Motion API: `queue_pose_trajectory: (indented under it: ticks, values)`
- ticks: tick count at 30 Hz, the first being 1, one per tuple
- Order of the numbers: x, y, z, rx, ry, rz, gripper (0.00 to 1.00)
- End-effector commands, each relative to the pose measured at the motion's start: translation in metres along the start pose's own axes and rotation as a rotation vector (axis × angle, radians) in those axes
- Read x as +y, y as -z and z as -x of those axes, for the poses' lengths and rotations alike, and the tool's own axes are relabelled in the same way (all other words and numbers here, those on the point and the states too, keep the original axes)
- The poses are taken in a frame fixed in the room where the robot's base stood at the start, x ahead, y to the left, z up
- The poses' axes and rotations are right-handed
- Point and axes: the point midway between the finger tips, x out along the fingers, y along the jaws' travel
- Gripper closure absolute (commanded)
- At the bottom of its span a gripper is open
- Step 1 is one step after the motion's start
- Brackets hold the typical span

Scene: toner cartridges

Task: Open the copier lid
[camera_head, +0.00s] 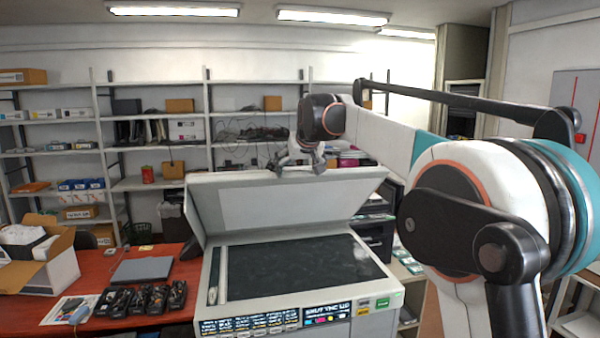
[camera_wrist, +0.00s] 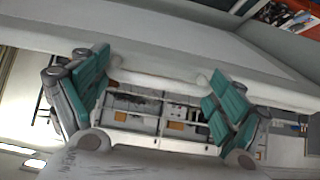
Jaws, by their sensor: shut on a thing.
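The copier lid (camera_head: 285,215) is raised and tilted back, with its pale underside facing me in the head view. The dark scanner glass (camera_head: 295,268) of the copier (camera_head: 213,300) lies uncovered below it. My gripper (camera_head: 300,166) is at the lid's upper edge, near its middle. In the wrist view, the teal-padded fingers of my gripper (camera_wrist: 156,68) stand either side of a white bar-shaped handle (camera_wrist: 160,80) beside the lid's grey surface (camera_wrist: 165,45). My gripper is shut on this handle. The handle is mostly hidden behind the fingers in the head view.
A red table (camera_head: 25,305) at left holds an open cardboard box (camera_head: 50,272), a grey laptop-like slab (camera_head: 142,270) and several black cartridges (camera_head: 140,298). Loaded shelves (camera_head: 95,115) stand behind the copier. A dark machine (camera_head: 375,240) stands close at the copier's right.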

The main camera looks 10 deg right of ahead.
Motion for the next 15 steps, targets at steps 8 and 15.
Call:
queue_pose_trajectory:
  ticks: [8,15]
  values:
    - [0.003,0.049,-0.002,-0.012,-0.004,0.003,0.54]
    - [0.003,0.065,-0.006,-0.011,-0.004,0.003,0.54]
